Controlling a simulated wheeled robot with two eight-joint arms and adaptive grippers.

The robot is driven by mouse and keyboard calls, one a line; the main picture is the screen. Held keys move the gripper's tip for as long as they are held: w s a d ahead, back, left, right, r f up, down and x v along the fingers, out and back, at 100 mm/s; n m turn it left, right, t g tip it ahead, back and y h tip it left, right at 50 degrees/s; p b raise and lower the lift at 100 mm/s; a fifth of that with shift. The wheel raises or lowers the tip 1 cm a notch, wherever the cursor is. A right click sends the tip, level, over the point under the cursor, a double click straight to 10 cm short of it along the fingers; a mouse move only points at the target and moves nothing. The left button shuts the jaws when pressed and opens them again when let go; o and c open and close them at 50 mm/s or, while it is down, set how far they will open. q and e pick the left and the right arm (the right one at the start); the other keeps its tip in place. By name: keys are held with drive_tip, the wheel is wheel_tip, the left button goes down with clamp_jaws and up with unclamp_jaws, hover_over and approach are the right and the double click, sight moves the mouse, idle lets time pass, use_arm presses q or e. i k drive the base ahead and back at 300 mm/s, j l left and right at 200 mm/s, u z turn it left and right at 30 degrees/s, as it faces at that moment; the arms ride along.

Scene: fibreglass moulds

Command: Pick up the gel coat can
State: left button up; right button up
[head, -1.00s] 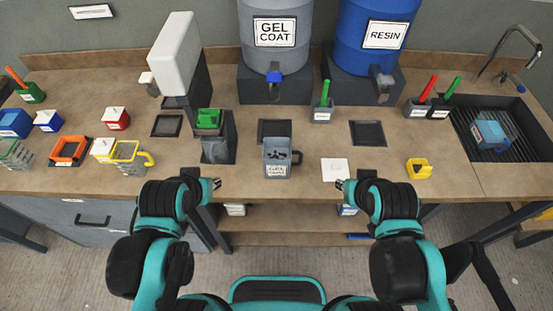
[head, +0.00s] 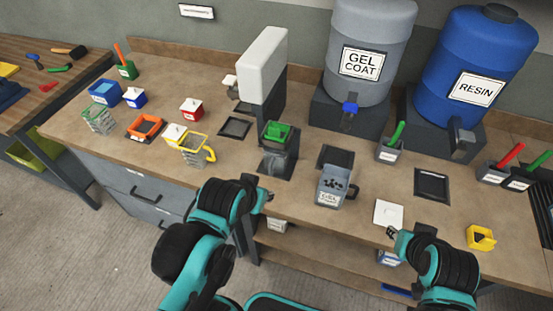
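The gel coat can (head: 331,190) is a grey, square-sided can with a handle on its right and a white label reading gel coat. It stands upright near the front edge of the bench, with dark openings in its top. My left gripper (head: 268,195) is at the bench's front edge, left of the can and apart from it. My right gripper (head: 392,232) is at the front edge to the right, by a white square card (head: 388,213), also apart from the can. Both grippers look empty. Their fingers are too small to tell open from shut.
A grey gel coat drum (head: 370,40) and a blue resin drum (head: 475,70) stand behind on dark blocks. A green item on a dark stand (head: 277,140) is left of the can. A yellow-handled jug (head: 193,150) and small boxes stand farther left. A yellow holder (head: 480,237) is at right.

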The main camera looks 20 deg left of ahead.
sight(334, 184)
drive_tip(key=k+j+u, duration=0.25)
drive_tip(key=j, duration=0.4)
drive_tip(key=k+j+u, duration=0.1)
drive_tip(key=k+j, duration=0.15)
drive_tip(key=k+j+u, duration=0.1)
drive_tip(key=j, duration=0.35)
